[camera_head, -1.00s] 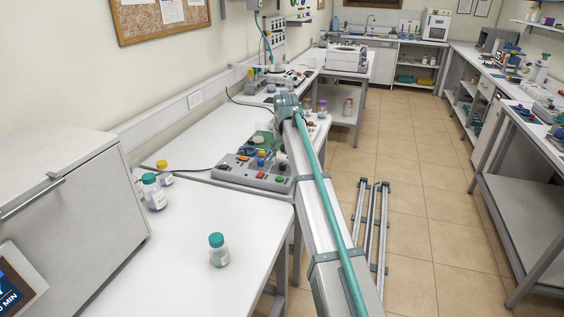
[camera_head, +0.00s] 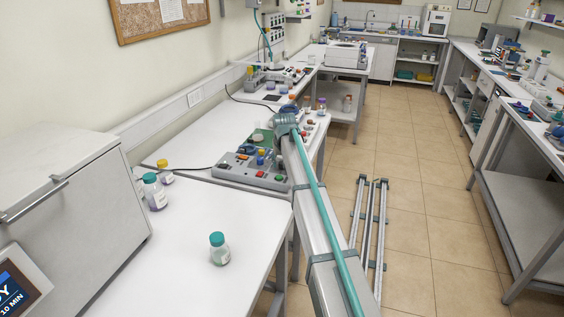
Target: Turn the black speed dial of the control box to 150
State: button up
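The grey control box (camera_head: 228,171) sits on the white bench, left of my arm. Its sloped top carries coloured buttons and knobs, including an orange-red piece, a yellow knob, a blue knob and red and green buttons along the near right edge. I cannot make out the black speed dial or its scale at this size; my arm covers part of the box's right side. My arm reaches from the bottom right to a grey joint beside the far right of the box.
A teal-capped bottle (camera_head: 219,249) stands alone on the near bench. Another teal-capped bottle (camera_head: 154,192) and a yellow-capped one (camera_head: 165,173) stand by the white cabinet (camera_head: 70,200). Small coloured-capped bottles stand beyond the arm's end. The floor right of my arm has metal rails.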

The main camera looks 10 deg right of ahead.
grip_shut()
jog(key=shift+m, duration=0.3)
jog(key=m+h, duration=0.1)
jog(key=m, duration=0.1)
jog(key=shift+w+a+m+b, duration=0.1)
jog(key=shift+m+b, duration=0.3)
jog(key=m+g+h+b, duration=0.1)
jog(key=m, duration=0.2)
jog(key=shift+w+m+h, duration=0.1)
jog(key=shift+m+h, duration=0.2)
jog(key=m, duration=0.2)
jog(key=m+g+h+b, duration=0.1)
jog(key=m, duration=0.1)
jog(key=shift+m+g, duration=0.3)
jog(key=shift+m, duration=0.1)
